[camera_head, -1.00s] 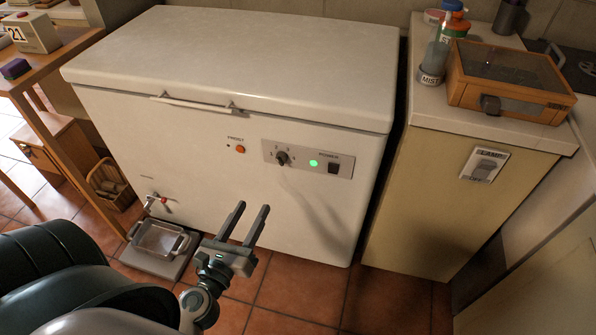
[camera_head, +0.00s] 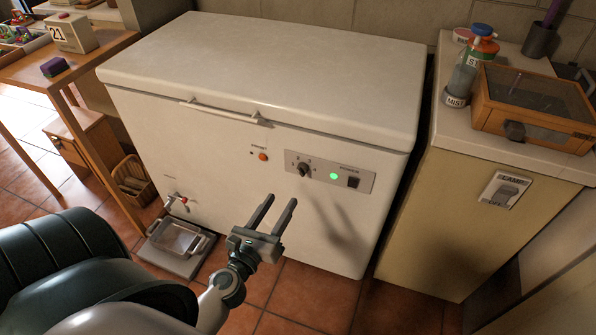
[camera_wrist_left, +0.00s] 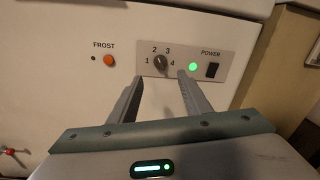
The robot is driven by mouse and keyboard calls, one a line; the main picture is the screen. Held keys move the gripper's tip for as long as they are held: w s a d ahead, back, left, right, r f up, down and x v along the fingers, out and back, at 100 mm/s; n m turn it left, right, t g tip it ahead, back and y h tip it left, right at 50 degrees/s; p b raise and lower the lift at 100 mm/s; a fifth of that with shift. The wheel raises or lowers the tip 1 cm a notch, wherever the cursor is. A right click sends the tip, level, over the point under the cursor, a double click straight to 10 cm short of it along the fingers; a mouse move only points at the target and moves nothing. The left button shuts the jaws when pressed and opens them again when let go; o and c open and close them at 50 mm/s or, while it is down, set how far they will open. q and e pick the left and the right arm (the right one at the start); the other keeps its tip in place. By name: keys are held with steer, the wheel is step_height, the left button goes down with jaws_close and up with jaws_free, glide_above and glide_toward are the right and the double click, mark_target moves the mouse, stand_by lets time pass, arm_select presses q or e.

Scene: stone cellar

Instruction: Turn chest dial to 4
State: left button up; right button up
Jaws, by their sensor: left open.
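The white chest freezer (camera_head: 210,150) stands with its lid shut. Its dial (camera_head: 304,170) is a small dark knob on the grey panel (camera_head: 363,178), at the front's upper right. My left gripper (camera_head: 277,207) is open and empty, below and left of the dial in the head view. In the left wrist view its fingers (camera_wrist_left: 158,82) point toward the panel, with the dial beyond and between them. My right gripper is not seen.
Beside the dial are a lit green lamp (camera_wrist_left: 193,67) and a black power switch (camera_wrist_left: 212,70). An orange frost button (camera_head: 263,157) is to the left. A cabinet (camera_head: 460,215) is close on the right.

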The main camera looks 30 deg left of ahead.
mark_target(299, 172)
arm_select(q)
steer(key=w, duration=0.3)
steer(key=w+a+p, duration=0.1)
steer(key=w, duration=0.3)
steer(key=w+p, duration=0.1)
steer(key=w, duration=0.2)
steer(key=shift+w+a, duration=0.3)
steer(key=shift+a, duration=0.1)
steer(key=shift+w+a, duration=0.1)
steer(key=shift+w, duration=0.6)
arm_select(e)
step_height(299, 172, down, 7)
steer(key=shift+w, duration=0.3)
arm_select(q)
steer(key=c, duration=1)
